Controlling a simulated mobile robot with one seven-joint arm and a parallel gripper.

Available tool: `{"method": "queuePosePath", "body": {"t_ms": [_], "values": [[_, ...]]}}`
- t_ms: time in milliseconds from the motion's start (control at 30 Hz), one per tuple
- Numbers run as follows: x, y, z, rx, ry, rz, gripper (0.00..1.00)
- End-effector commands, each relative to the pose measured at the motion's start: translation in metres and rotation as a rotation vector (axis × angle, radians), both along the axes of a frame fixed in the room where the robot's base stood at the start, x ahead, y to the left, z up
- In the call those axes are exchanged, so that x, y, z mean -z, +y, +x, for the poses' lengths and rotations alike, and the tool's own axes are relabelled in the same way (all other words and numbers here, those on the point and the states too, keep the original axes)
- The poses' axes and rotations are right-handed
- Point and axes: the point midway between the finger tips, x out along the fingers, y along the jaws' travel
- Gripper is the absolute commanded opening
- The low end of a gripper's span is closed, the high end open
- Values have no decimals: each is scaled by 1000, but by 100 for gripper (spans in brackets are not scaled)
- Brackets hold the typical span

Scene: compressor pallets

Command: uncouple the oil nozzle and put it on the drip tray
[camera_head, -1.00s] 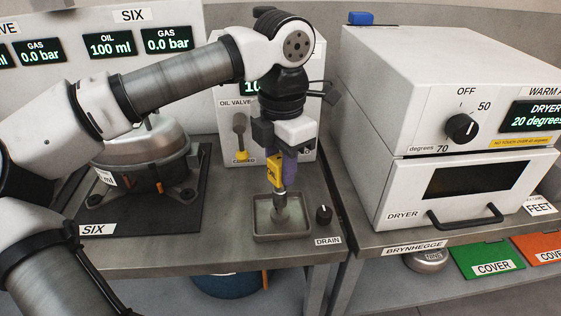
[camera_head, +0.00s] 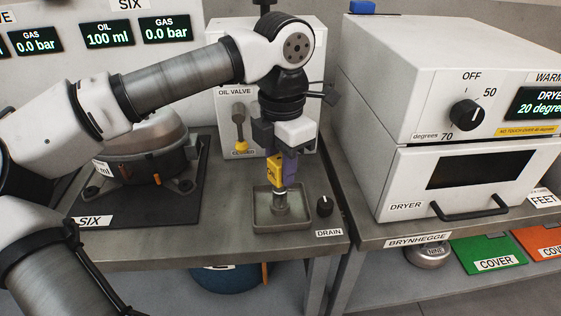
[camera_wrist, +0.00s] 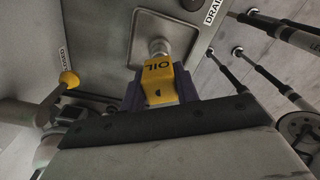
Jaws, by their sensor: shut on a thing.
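The oil nozzle (camera_head: 275,172) is a yellow block marked OIL with a metal tip pointing down. My gripper (camera_head: 283,168) is shut on it, with purple fingers on its sides. The nozzle is upright over the drip tray (camera_head: 257,222), a shallow square metal tray on the bench. Its tip is inside the tray's outline; I cannot tell whether it touches the floor of the tray. In the wrist view the nozzle (camera_wrist: 158,82) sits between the purple fingers, and its metal end points at the tray (camera_wrist: 133,54).
The oil valve box (camera_head: 230,108) with a yellow-tipped lever (camera_head: 241,145) stands behind. A DRAIN knob (camera_head: 324,206) is right of the tray. Compressor SIX (camera_head: 150,155) is on a dark mat to the left. The dryer (camera_head: 400,160) stands to the right.

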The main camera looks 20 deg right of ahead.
Motion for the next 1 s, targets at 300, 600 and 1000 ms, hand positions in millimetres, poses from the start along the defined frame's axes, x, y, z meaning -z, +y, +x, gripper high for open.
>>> {"method": "queuePosePath", "body": {"t_ms": [300,600,1000], "values": [[0,0,0,0,0,0,56],[-9,-1,0,-1,-1,-1,56],[-94,-3,1,0,-3,-2,56]]}}
